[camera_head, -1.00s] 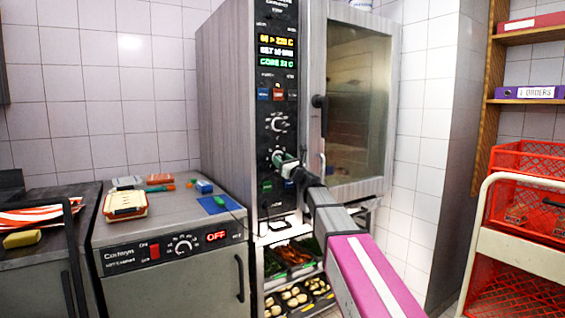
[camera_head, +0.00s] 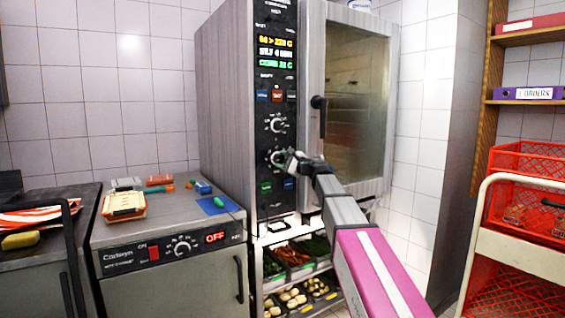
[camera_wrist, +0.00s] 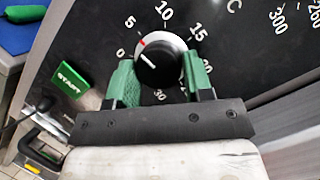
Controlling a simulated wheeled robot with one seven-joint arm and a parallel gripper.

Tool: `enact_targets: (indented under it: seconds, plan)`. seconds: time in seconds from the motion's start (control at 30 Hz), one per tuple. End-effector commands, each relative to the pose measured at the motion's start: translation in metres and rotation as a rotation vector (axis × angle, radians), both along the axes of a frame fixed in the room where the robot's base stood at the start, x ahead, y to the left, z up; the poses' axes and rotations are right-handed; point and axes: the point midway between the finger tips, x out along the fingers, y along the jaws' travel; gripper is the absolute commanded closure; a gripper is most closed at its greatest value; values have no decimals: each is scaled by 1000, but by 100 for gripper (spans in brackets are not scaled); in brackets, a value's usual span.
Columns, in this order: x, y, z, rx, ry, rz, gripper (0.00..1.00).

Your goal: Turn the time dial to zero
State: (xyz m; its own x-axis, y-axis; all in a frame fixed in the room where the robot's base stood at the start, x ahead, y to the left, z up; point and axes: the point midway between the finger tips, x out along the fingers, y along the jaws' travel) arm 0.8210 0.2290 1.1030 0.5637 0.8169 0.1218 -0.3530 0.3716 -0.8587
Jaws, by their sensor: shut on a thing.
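The time dial is a round black knob with a pale edge, on the oven's black control panel (camera_head: 262,110). In the wrist view the dial (camera_wrist: 156,64) sits inside a scale with 0, 5, 10 and 15 readable and 30 below. In the head view my gripper (camera_head: 290,158) partly covers the lower dial.
A green START button (camera_wrist: 70,78) lies left of the dial. An upper dial (camera_head: 277,123) and a lit display (camera_head: 276,52) are above. The glass oven door (camera_head: 355,110) with its dark handle stands at the right. Food trays (camera_head: 290,255) stand below.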

Motion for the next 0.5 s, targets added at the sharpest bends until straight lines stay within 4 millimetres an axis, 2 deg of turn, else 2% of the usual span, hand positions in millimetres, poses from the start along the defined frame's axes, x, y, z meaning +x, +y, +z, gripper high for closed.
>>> enact_targets:
  seconds: [0.5]
  plan:
    - [0,2,4,-385,-260,3,77]
